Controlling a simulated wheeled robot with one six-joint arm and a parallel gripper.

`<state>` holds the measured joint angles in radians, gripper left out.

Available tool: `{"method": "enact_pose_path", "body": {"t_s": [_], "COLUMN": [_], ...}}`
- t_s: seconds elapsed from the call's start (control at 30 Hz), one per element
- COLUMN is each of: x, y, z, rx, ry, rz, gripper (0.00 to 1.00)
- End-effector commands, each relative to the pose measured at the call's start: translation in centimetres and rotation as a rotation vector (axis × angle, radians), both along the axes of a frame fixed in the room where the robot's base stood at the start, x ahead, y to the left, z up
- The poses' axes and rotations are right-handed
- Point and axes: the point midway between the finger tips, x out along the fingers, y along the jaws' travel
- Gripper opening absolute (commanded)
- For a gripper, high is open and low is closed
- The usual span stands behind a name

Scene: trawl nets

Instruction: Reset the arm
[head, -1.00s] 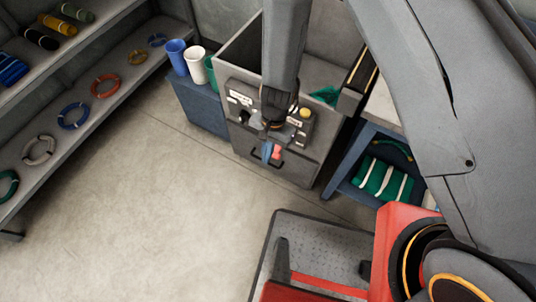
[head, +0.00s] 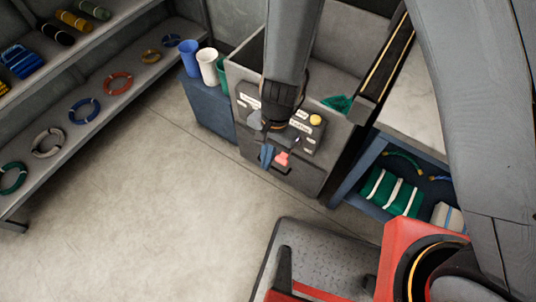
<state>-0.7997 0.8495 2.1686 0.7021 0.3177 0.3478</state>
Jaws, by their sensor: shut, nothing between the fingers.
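My arm reaches down from the top middle of the head view. My gripper (head: 273,152) hangs at its end in front of a grey bin (head: 300,172) with labels and a yellow button (head: 316,120) on its front. The gripper is shut with nothing held. Its small blue and pink-red parts show against the bin front; I cannot tell how far it is from that face. Part of the bin front is hidden behind the arm.
Shelves (head: 140,78) with coloured rope coils stand at the left. A blue bench (head: 360,168) with a green striped bundle (head: 391,192) is at the right. The floor (head: 150,210) is clear.

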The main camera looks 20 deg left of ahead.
Motion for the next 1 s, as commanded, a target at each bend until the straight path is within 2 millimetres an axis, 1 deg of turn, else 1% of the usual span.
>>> {"method": "enact_pose_path", "body": {"t_s": [0.3, 0.37, 0.47, 0.57, 0.63, 0.73, 0.77, 0.8, 0.87, 0.9, 0.97, 1.0], "x": [0.2, 0.8, 2.7, 5.4, 7.1, 8.9, 9.3, 9.8, 10.2, 10.4, 10.4, 10.3], "y": [-0.1, -0.5, -2.0, -5.0, -7.7, -11.9, -13.2, -15.0, -17.7, -19.6, -22.3, -24.1], "z": [0.2, 0.8, 3.0, 6.3, 8.8, 12.1, 13.1, 14.4, 16.1, 17.2, 18.8, 19.7], "rx": [0.003, 0.009, 0.028, 0.053, 0.066, 0.075, 0.075, 0.075, 0.069, 0.062, 0.050, 0.040], "ry": [-0.002, -0.007, -0.025, -0.060, -0.088, -0.131, -0.145, -0.163, -0.190, -0.207, -0.231, -0.247], "rz": [0.000, 0.004, 0.014, 0.037, 0.059, 0.092, 0.102, 0.114, 0.134, 0.145, 0.163, 0.175], "gripper": [0.00, 0.00, 0.00, 0.00, 0.00, 0.00, 0.00, 0.00, 0.00, 0.00, 0.00, 0.00]}}
